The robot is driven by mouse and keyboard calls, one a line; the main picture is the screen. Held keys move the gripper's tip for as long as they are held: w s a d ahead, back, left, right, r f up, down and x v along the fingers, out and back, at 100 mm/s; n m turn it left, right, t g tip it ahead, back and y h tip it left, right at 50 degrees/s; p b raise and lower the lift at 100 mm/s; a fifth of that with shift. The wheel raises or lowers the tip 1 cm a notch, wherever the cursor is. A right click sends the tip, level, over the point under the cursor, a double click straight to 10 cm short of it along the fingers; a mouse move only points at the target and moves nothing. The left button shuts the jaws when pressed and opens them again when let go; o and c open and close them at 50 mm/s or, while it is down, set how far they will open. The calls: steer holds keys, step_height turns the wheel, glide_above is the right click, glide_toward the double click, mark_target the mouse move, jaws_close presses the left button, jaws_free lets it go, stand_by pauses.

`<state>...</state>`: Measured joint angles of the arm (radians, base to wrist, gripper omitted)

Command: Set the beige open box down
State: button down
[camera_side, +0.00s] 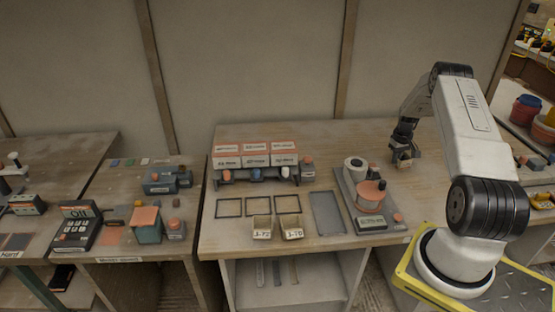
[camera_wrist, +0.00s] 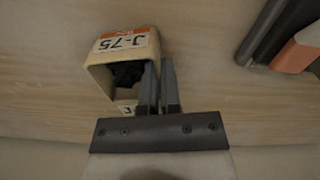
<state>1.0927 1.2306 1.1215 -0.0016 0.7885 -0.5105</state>
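The beige open box (camera_wrist: 101,72), with a white and orange label reading J-75, shows in the wrist view with dark pieces inside. My gripper (camera_wrist: 160,72) is at the box's right side, its two fingers close together and apparently pinching that wall. In the side view my gripper (camera_side: 403,158) hangs at the back right of the wooden bench (camera_side: 320,150). The box is small and hard to make out there, and whether it touches the bench cannot be told.
Two beige boxes (camera_side: 262,228) (camera_side: 292,228) stand at the bench front below dark rectangular frames (camera_side: 229,208). A grey tray (camera_side: 327,212) lies beside them. A scale (camera_side: 371,222) on a grey plate stands right of it. A rack of labelled boxes (camera_side: 255,160) stands behind.

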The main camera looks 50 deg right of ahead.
steer(key=shift+r, duration=0.15)
steer(key=shift+r, duration=4.9)
steer(key=shift+w+a, duration=0.1)
steer(key=shift+m, duration=0.3)
steer(key=w+a, duration=0.2)
steer(key=a, duration=0.1)
steer(key=w+a, duration=0.2)
steer(key=a, duration=0.1)
steer(key=w+a, duration=0.2)
steer(key=shift+w+a+f, duration=0.1)
steer(key=shift+a+f, duration=0.2)
steer(key=shift+a, duration=0.1)
steer(key=w+a, duration=0.1)
steer(key=a, duration=0.1)
steer(key=w+a, duration=0.1)
steer(key=a, duration=0.2)
steer(key=w+a, duration=0.1)
steer(key=a, duration=0.2)
steer(key=shift+w+a+f, duration=0.1)
steer(key=shift+a+f, duration=0.05)
steer(key=shift+a, duration=0.1)
steer(key=s+a+m, duration=0.1)
steer(key=a, duration=1.9)
steer(key=shift+s+a+f+m, duration=0.15)
steer(key=shift+a+f+m, duration=0.1)
steer(key=shift+m, duration=0.15)
steer(key=shift+f, duration=0.1)
